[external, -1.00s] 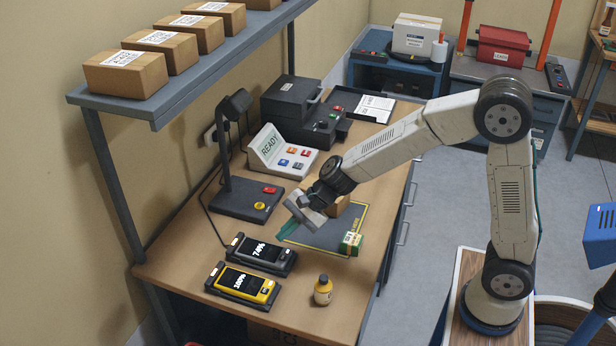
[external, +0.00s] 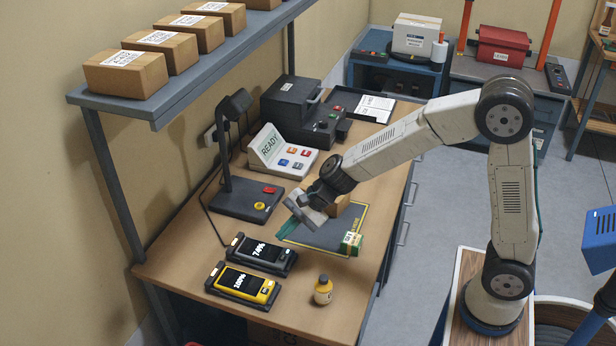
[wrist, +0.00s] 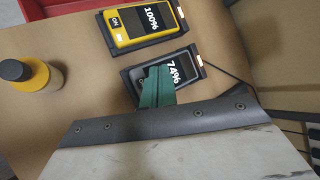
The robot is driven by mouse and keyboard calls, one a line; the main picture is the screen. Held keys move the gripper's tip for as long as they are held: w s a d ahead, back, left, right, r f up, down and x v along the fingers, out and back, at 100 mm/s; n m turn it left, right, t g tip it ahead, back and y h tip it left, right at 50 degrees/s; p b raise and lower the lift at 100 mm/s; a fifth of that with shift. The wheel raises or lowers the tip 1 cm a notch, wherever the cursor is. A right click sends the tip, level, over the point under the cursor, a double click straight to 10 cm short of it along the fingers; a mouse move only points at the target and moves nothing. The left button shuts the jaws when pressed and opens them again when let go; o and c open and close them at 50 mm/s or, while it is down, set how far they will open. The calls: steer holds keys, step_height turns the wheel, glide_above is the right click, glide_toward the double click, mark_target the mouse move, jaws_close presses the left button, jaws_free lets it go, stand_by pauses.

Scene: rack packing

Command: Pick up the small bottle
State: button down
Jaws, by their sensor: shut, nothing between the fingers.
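The small bottle (external: 323,290) is yellow with a dark cap and stands upright near the front edge of the workbench. It also shows in the wrist view (wrist: 36,76) at the left, seen from above. My gripper (external: 284,233) is over the dark mat, behind and left of the bottle and clearly apart from it. Its green fingers (wrist: 157,87) are closed together with nothing between them. In the wrist view they overlap the grey device.
A yellow device (external: 243,283) reading 100% and a grey device (external: 262,255) reading 74% lie left of the bottle. A lamp (external: 232,150) stands behind. Bare bench surrounds the bottle.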

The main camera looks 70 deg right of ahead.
stand_by(0.4)
steer(key=c, duration=0.7)
jaws_free()
